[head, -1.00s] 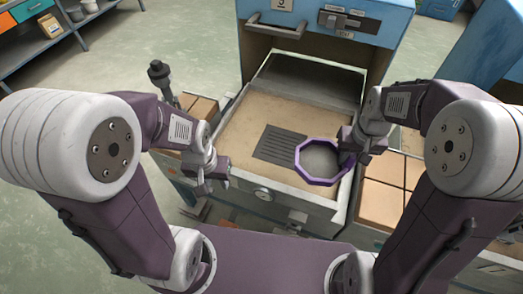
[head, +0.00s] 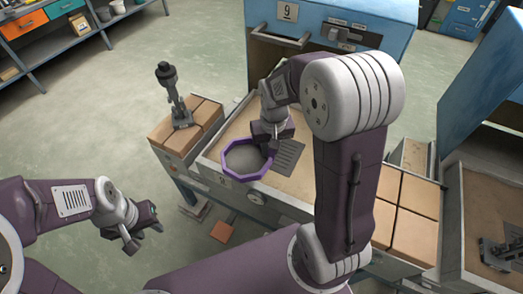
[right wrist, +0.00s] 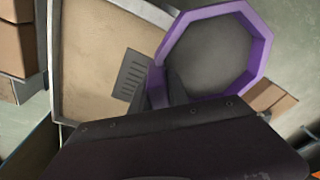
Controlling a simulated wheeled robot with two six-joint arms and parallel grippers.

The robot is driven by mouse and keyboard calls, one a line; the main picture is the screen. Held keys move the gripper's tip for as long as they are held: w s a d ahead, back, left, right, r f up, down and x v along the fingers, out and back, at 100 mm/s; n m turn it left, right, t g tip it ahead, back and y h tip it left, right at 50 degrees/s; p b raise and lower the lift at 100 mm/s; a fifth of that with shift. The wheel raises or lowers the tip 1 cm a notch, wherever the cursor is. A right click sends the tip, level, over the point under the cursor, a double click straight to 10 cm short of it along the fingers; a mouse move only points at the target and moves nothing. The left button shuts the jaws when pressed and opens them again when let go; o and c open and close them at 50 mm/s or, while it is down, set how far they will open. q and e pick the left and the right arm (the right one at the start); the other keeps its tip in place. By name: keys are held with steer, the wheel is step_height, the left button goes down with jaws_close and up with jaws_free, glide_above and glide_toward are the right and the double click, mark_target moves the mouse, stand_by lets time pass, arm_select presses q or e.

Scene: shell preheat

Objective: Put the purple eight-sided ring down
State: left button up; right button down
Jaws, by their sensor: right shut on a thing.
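The purple eight-sided ring (head: 226,164) is in my right gripper (head: 266,147), which is shut on its rim on the side near the dark slotted grille (head: 288,156). Its inside looks grey. In the head view the ring overlaps the left front edge of the sand-coloured tray (head: 225,140); I cannot tell whether it touches it. In the right wrist view the ring (right wrist: 262,50) extends up and right from the fingers, with the tray (right wrist: 95,60) to the left. My left gripper (head: 143,232) is open and empty over the floor, left of the tray.
A dark upright tool (head: 174,95) stands on tan blocks (head: 160,131) left of the tray. More tan blocks (head: 415,195) lie to the right. A blue cabinet (head: 350,20) with a handle stands behind. Another sand-coloured tray (head: 490,215) is at far right.

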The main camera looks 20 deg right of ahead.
steer(key=s+d+m+p, duration=0.2)
steer(key=s+d+m, duration=0.2)
steer(key=d, duration=0.3)
steer(key=s+d+m+p, duration=0.3)
steer(key=s+d+m, duration=0.1)
steer(key=d, duration=0.4)
steer(key=b, duration=0.1)
glide_above(295, 157)
steer(key=shift+h, duration=0.4)
step_height(295, 157, down, 8)
steer(key=shift+s+a, duration=0.1)
step_height(295, 157, down, 4)
steer(key=shift+f, duration=0.1)
steer(key=shift+s+b, duration=0.1)
steer(key=shift+b, duration=0.25)
steer(key=c, duration=1.3)
jaws_free()
